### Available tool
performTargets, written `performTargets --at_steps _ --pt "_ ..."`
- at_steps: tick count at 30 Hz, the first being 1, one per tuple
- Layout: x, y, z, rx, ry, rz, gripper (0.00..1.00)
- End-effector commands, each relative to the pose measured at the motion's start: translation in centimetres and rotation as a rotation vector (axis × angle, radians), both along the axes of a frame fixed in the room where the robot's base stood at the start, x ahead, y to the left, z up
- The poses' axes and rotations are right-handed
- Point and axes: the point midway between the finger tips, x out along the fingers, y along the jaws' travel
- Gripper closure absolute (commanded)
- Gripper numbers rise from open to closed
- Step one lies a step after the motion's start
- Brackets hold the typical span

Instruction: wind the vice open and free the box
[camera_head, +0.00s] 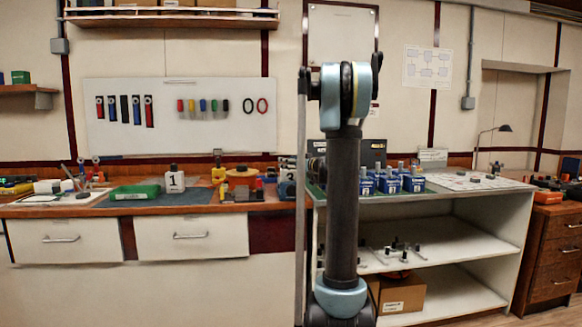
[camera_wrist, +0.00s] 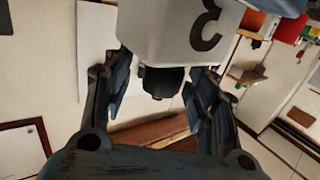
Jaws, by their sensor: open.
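My gripper (camera_wrist: 160,95) is open in the wrist view. Its two dark fingers stand either side of a black cap (camera_wrist: 162,82) on a pale grey body marked 3 (camera_wrist: 180,35), which appears upside down. I cannot tell whether the fingers touch the cap. In the head view, part of the body marked 3 (camera_head: 287,176) shows beside my arm, and my gripper is not visible. An orange and yellow fixture with red parts (camera_head: 240,180) stands on the bench to its left; I cannot tell whether it is the vice. No clamped box is clearly visible.
A similar white container marked 1 (camera_head: 174,181) and a green tray (camera_head: 135,191) stand on the left bench. Several blue units (camera_head: 388,184) stand on the right bench. A cardboard box (camera_head: 402,294) sits on its lower shelf. The blue mat (camera_head: 190,197) has some bare room.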

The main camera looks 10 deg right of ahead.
Motion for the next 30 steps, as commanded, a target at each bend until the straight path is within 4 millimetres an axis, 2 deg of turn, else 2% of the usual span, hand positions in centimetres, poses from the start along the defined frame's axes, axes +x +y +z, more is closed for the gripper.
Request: performTargets --at_steps 7,14,30 --pt "0.03 0.02 0.00 0.000 0.000 0.000 0.47" --pt "0.02 0.01 0.00 0.000 0.000 0.000 1.00" --pt "0.26 0.01 0.01 0.000 0.000 0.000 1.00"
